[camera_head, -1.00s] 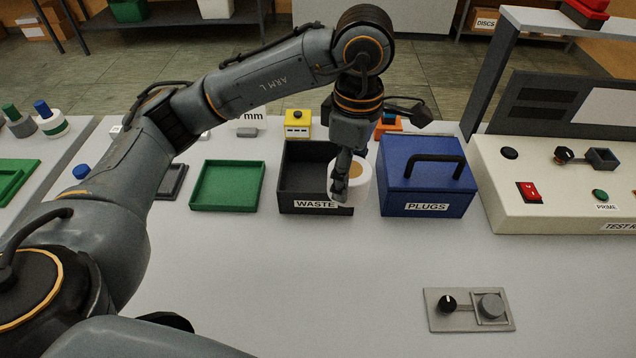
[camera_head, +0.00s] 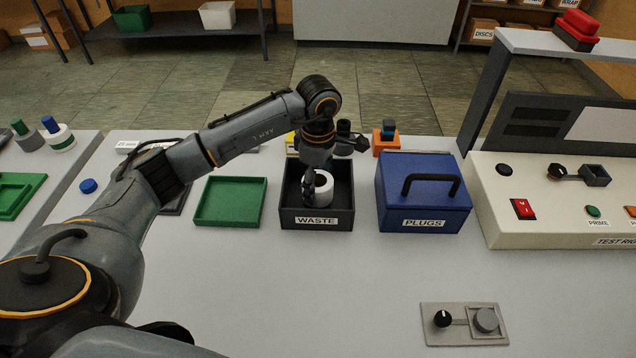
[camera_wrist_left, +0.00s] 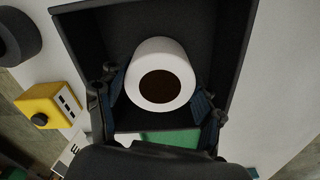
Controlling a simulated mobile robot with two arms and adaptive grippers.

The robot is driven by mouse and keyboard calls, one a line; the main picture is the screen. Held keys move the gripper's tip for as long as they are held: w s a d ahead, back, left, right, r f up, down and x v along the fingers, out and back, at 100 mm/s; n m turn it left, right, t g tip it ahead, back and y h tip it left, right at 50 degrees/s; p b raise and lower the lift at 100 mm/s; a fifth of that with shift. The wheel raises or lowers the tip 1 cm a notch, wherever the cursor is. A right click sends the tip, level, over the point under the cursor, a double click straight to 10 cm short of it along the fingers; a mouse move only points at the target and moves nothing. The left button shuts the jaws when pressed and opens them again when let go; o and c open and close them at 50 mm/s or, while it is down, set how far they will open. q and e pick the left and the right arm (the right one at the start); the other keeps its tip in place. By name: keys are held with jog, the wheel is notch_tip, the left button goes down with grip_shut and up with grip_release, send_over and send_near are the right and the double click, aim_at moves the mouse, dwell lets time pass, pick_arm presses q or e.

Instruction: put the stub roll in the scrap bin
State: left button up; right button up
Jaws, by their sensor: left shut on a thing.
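The stub roll (camera_head: 323,188) is white with a brown core. In the head view it is inside the outline of the black scrap bin (camera_head: 317,222), labelled WASTE. My left gripper (camera_head: 309,192) is shut on the roll; the roll hides part of its fingers. In the left wrist view the roll (camera_wrist_left: 160,75) sits between the two fingertips, with the bin walls (camera_wrist_left: 240,60) around it. Whether the roll touches the bin floor, I cannot tell. My right gripper is not in view.
A blue lidded box (camera_head: 425,195) labelled PLUGS stands right of the bin. A green tray (camera_head: 229,202) lies to its left. A yellow block (camera_wrist_left: 48,104) and an orange block (camera_head: 385,140) stand behind. The table front is clear apart from a grey plate (camera_head: 464,324).

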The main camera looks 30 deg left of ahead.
pick_arm(q)
jog(key=shift+f, duration=0.65)
jog(key=shift+f, duration=0.1)
jog(key=shift+f, duration=0.15)
jog(key=o, duration=1.5)
jog(key=shift+o, duration=0.2)
